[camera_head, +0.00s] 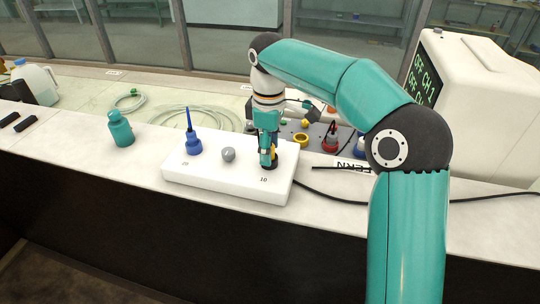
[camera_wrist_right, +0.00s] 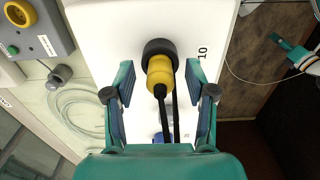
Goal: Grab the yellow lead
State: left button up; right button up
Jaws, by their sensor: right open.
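The yellow lead's plug (camera_wrist_right: 160,72) sits in a black round socket (camera_wrist_right: 158,47) beside the mark 10 on a white block (camera_wrist_right: 100,25). Its black cable runs down the wrist view. In the head view a sliver of the yellow plug (camera_head: 275,153) shows behind my right gripper (camera_head: 267,155). My right gripper is open; in the wrist view its two fingers (camera_wrist_right: 160,82) stand on either side of the plug, with gaps visible. A teal part at the right edge of the wrist view looks like my left gripper (camera_wrist_right: 288,47); its jaws are too small to judge.
A blue plug (camera_head: 193,144) and a grey knob (camera_head: 228,155) stand on the block left of my right gripper. A teal bottle (camera_head: 121,130) stands farther left. A grey socket panel (camera_head: 318,132) lies behind, and a white display unit (camera_head: 475,100) stands at the right.

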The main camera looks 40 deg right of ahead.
grip_shut()
jog(key=shift+r, duration=0.1)
dwell(0.3)
